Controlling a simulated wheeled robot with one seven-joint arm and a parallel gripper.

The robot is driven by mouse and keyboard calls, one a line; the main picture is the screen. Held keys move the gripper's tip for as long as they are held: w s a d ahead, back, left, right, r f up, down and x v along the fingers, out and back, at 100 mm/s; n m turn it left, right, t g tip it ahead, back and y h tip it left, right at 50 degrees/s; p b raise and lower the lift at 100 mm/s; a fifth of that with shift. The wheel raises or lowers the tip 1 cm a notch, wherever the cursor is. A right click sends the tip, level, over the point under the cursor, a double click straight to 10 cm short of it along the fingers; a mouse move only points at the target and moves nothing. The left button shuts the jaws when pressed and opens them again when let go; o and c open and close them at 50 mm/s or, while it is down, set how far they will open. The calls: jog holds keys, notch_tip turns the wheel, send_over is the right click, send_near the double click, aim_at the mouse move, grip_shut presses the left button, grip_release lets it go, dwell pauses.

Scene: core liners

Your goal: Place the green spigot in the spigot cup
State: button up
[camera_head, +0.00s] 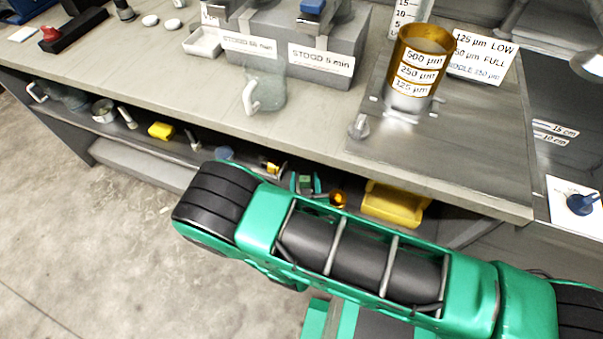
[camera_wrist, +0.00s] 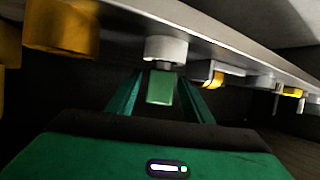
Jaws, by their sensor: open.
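In the wrist view a small green block-like piece (camera_wrist: 160,88), which looks like the green spigot, shows between the fingers of my gripper (camera_wrist: 163,92). The fingers are open, one on each side of it; I see no clear contact. A pale grey-white cylinder (camera_wrist: 165,48) is right behind or above the green piece; I cannot tell whether the two are joined. In the head view my gripper (camera_head: 306,184) is at the lower shelf under the bench edge, mostly hidden by my arm. I cannot make out the spigot cup for sure.
The bench edge (camera_head: 290,148) overhangs the lower shelf (camera_head: 85,120). A yellow box (camera_head: 393,205) and an amber round item (camera_head: 338,199) are to the right of my gripper. A glass mug (camera_head: 265,92) and an amber sieve stack (camera_head: 418,66) stand on the bench top.

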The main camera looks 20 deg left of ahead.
jog(key=v, duration=0.9)
jog(key=shift+s, duration=0.1)
